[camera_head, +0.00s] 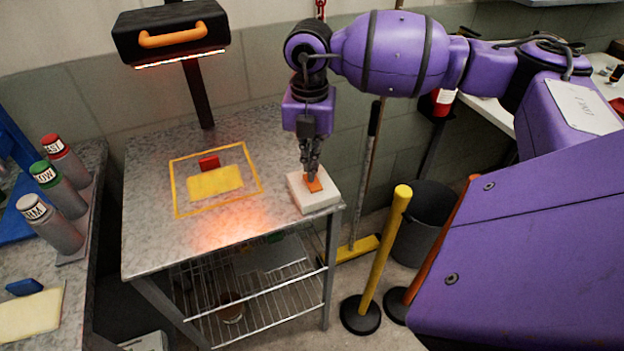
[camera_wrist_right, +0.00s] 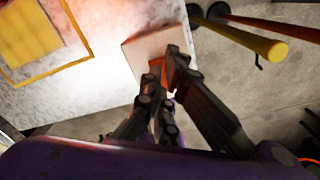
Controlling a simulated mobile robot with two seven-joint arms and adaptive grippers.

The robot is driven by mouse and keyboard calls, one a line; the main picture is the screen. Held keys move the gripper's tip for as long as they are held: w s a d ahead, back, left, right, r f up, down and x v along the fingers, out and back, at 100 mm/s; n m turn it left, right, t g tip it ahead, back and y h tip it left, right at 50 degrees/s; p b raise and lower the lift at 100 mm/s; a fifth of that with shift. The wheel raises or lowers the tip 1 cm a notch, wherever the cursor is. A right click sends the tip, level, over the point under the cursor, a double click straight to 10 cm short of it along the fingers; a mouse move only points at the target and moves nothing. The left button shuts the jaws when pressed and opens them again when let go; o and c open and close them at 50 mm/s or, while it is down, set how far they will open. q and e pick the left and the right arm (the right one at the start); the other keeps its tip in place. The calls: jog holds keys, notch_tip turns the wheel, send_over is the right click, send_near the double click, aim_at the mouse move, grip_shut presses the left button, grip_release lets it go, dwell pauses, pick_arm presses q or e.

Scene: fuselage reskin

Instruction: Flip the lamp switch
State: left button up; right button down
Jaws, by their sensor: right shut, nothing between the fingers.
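The lamp switch is a white box (camera_head: 326,199) with an orange rocker (camera_head: 314,184), at the right front corner of the metal table. The lamp (camera_head: 172,32), black with an orange handle, stands over the back of the table and its underside glows orange. My right gripper (camera_head: 311,172) is shut and empty, pointing down with its fingertips at the rocker. I cannot tell whether they touch it. In the right wrist view the fingers (camera_wrist_right: 165,68) cover most of the rocker, and the white box (camera_wrist_right: 140,48) shows behind them. My left gripper is not in view.
Labelled canisters (camera_head: 58,190) stand on the left counter. A yellow post (camera_head: 384,255), a broom and a dark bin (camera_head: 424,225) stand right of the table.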

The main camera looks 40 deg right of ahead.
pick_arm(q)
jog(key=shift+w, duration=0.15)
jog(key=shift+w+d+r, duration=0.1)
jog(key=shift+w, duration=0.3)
pick_arm(e)
jog(key=shift+f, duration=0.1)
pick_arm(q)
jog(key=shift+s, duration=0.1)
pick_arm(e)
jog(key=shift+f, duration=0.2)
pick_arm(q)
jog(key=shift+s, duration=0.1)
pick_arm(e)
jog(key=shift+f, duration=0.3)
pick_arm(q)
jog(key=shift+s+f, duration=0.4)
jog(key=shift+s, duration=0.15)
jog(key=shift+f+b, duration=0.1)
jog(key=shift+b, duration=0.2)
pick_arm(e)
jog(key=shift+f, duration=0.2)
